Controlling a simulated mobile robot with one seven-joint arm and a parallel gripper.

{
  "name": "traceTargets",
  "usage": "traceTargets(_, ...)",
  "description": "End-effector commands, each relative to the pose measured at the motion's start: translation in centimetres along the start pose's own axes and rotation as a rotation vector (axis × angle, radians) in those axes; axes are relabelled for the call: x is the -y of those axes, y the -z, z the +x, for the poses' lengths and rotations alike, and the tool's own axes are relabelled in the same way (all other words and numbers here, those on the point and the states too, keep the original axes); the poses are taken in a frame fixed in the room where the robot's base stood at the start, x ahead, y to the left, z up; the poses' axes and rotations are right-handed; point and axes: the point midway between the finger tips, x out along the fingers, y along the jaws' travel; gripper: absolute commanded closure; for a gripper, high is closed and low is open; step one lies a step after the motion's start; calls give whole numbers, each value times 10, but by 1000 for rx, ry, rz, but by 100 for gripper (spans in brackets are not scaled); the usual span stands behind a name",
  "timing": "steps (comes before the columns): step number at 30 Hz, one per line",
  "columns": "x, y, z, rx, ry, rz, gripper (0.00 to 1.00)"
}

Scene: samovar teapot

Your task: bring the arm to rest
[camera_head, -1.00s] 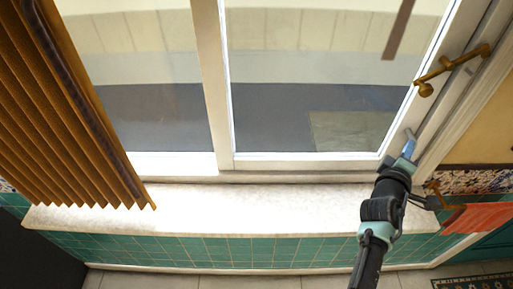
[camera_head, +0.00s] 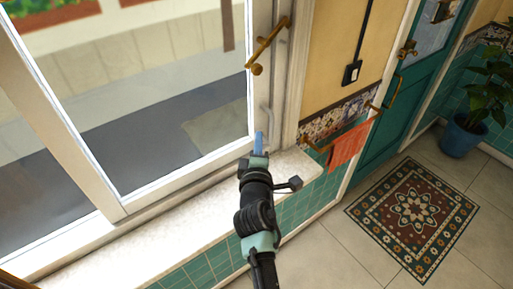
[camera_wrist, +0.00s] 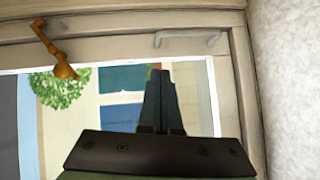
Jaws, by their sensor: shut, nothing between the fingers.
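My gripper (camera_head: 259,140) is raised over the right end of the white window sill (camera_head: 150,232), in front of the window frame. Its fingers are together and hold nothing. In the wrist view my gripper (camera_wrist: 162,75) shows its two dark fingers side by side, pointing at the window pane. A pale handle (camera_head: 268,128) on the frame is close beside the fingertips in the head view; I cannot tell whether they touch. The same pale handle shows above the fingers in the wrist view (camera_wrist: 187,36). A brass window handle (camera_head: 262,50) sits higher on the frame.
A red cloth (camera_head: 348,146) hangs on a wall rail to the right. Beyond it are a teal door (camera_head: 398,110), a potted plant (camera_head: 478,100) in a blue pot and a patterned rug (camera_head: 414,216). The tiled floor (camera_head: 335,255) between sill and rug is clear.

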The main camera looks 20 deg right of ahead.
Motion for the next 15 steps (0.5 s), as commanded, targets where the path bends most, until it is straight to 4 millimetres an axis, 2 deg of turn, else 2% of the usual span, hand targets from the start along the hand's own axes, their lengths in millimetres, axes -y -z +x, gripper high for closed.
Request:
traceTargets(6,1,1,-26,-1,1,1,100)
traceTargets(15,0,1,-34,-2,0,0,100)
